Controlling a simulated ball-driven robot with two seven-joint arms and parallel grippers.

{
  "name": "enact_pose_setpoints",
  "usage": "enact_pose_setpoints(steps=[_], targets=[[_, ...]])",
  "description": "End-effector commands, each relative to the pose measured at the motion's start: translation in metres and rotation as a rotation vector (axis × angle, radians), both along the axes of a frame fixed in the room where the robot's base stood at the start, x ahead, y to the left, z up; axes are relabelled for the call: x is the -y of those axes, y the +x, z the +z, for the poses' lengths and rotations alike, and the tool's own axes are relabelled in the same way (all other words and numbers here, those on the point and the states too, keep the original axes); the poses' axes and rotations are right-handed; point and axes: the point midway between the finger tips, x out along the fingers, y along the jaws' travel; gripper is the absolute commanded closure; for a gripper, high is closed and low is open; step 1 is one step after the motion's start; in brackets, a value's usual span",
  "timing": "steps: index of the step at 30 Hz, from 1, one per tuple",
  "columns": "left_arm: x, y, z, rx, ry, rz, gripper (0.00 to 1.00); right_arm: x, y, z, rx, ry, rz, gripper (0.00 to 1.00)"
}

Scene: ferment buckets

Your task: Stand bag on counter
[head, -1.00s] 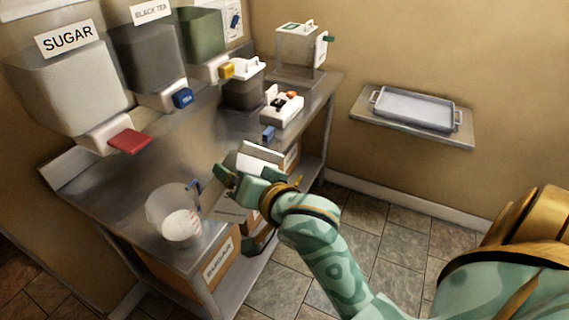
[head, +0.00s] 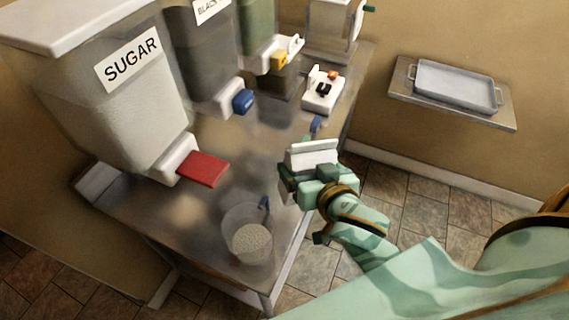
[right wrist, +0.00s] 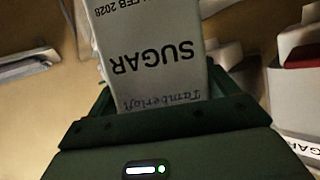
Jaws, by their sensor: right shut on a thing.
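The bag is a pale paper sugar bag (head: 312,153), held in my right gripper (head: 303,182) near the counter's front edge. In the right wrist view the bag (right wrist: 150,40) sits between the fingers, its SUGAR print upside down. In the head view my gripper hides the bag's lower part, so I cannot tell whether it touches the counter. The counter (head: 150,212) is a grey metal top running from lower left to the back. My left gripper is out of view.
A clear jug with pale grains (head: 248,243) stands on the counter left of the bag. The SUGAR dispenser with its red lever (head: 203,169) overhangs the counter. A white device (head: 323,92) stands farther back. A tray (head: 455,88) rests on a wall shelf.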

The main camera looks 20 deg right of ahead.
Motion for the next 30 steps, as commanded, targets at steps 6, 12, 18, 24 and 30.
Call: enact_pose_setpoints(steps=[6, 12, 18, 24, 30], targets=[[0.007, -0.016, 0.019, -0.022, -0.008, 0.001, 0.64, -0.001, -0.009, -0.008, -0.024, -0.148, 0.068, 0.52], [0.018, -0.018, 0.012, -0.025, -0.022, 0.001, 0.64, 0.006, 0.042, -0.033, -0.023, -0.150, 0.069, 0.52], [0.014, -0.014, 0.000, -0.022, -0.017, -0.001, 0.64, 0.011, 0.085, -0.069, -0.028, -0.148, 0.067, 0.52], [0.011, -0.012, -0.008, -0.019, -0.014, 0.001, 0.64, 0.013, 0.107, -0.094, -0.025, -0.145, 0.067, 0.52], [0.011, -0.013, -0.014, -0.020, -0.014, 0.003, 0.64, 0.015, 0.117, -0.112, -0.027, -0.145, 0.067, 0.52]])
